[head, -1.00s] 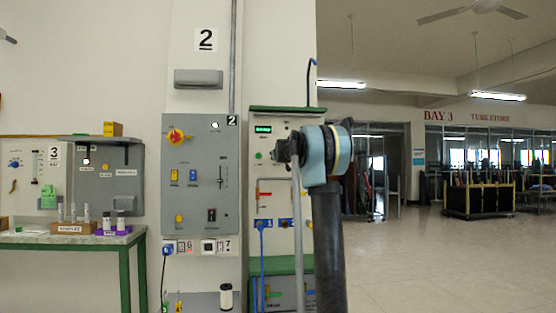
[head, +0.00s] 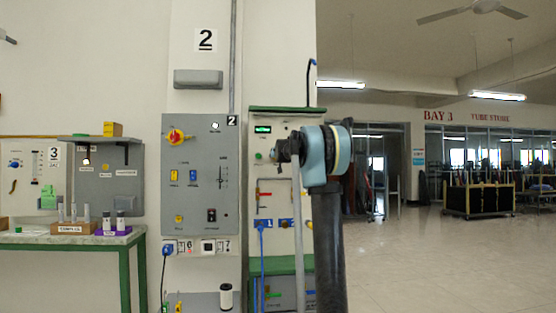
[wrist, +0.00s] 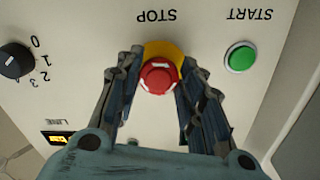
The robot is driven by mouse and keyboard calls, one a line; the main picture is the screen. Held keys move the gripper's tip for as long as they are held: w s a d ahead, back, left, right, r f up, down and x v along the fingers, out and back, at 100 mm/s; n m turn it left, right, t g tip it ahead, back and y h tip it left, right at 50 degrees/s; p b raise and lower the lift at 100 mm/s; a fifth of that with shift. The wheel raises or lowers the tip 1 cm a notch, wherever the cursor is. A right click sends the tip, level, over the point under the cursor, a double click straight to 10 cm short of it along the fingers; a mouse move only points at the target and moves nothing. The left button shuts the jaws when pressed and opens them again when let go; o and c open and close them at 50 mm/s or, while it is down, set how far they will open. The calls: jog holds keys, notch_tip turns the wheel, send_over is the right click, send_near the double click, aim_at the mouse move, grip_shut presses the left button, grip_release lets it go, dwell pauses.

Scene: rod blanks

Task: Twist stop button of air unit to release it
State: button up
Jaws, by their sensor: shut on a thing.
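The red stop button (wrist: 158,77) sits on a yellow base (wrist: 166,51) under the upside-down word STOP in the wrist view. My gripper (wrist: 160,82) has one finger on each side of the button and is shut on it. In the head view my gripper (head: 279,151) is at the front of the white unit (head: 284,128) with the green display, and it hides the stop button there. I cannot read the unit's name.
A green START button (wrist: 240,57) is to the right in the wrist view, a black rotary knob (wrist: 14,60) to the left. A grey panel (head: 200,150) with a red-yellow switch stands left of the unit. Open floor (head: 440,255) is to the right.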

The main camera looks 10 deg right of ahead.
jog(key=shift+w+a+m, duration=0.1)
jog(key=shift+a+m, duration=0.3)
jog(key=shift+m, duration=0.6)
jog(key=o, duration=1)
jog(key=shift+a, duration=0.1)
jog(key=shift+o, duration=0.3)
jog(key=shift+d, duration=0.2)
jog(key=s, duration=1.2)
jog(key=shift+d, duration=0.15)
jog(key=shift+f, duration=0.1)
